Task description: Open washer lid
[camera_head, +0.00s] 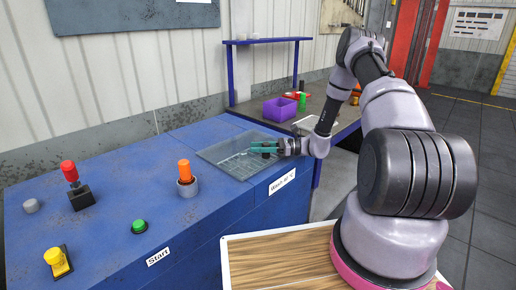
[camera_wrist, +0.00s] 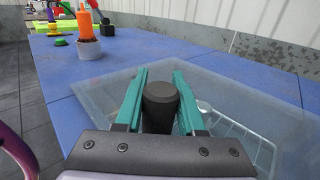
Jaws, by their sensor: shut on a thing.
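The washer lid (camera_head: 222,148) is a see-through grey panel on top of the blue washer (camera_head: 130,190). It looks about flat over the opening; whether it is raised at all I cannot tell. In the wrist view the lid (camera_wrist: 265,95) spreads around a dark round handle (camera_wrist: 160,100). My gripper (camera_head: 258,149) has teal fingers, which stand on both sides of this handle in the wrist view (camera_wrist: 160,88); it is shut on the handle. A white wire rack (camera_wrist: 240,138) shows through the lid.
On the washer top stand an orange-topped post (camera_head: 186,178), a green Start button (camera_head: 139,226), a red-topped switch (camera_head: 72,185) and a yellow switch (camera_head: 57,262). A purple bin (camera_head: 280,109) is on the bench behind. A wall (camera_head: 110,90) runs along the washer's back.

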